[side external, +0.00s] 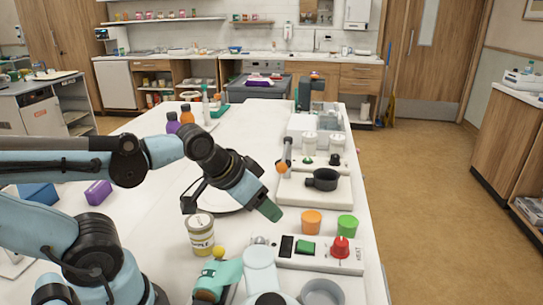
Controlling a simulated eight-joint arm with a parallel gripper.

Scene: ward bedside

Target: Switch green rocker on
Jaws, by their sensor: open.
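The green rocker (305,247) sits on a white control panel (322,262) near the front right of the table. A dark rectangular part (286,246) is on its left and a red knob (340,247) on its right. Whether the rocker is tipped on or off is too small to tell. My gripper (268,211) reaches in from the left and points down to the right. Its teal tip is above and left of the rocker, apart from it. It is open and holds nothing that I can see; the gap between the fingers does not show.
An orange cup (312,222) and a green cup (347,227) stand just behind the panel. A labelled jar (200,234) stands left of it. A teal-green tool (218,279) and a grey round dish (322,293) are in front. A black ring fixture (322,180) stands farther back.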

